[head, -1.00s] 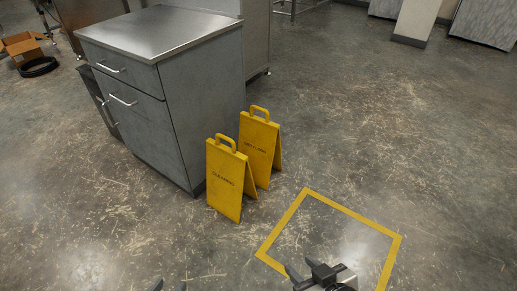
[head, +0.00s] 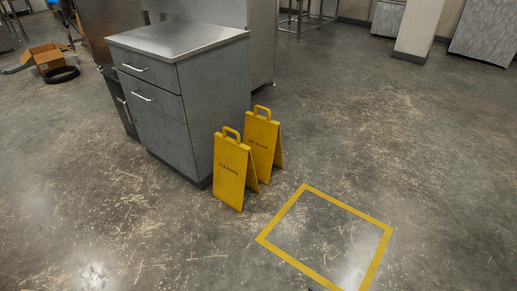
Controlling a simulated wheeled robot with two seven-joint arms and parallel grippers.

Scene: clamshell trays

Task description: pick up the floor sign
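Two yellow A-frame floor signs stand upright on the concrete floor beside a grey cabinet. The nearer sign (head: 230,176) has a handle on top and dark lettering that seems to read "CLEANING". The farther sign (head: 262,141) stands just behind it and to the right, partly covered by the nearer one; its lettering is too small to read surely. Neither of my grippers shows in the head view now, so I cannot see whether they are open or shut.
A grey drawer cabinet (head: 170,106) with a metal top stands left of the signs. A yellow taped square (head: 348,208) marks bare floor at the right front. A cardboard box (head: 48,56) and a black ring (head: 62,75) lie far left. The floor in front and right is clear.

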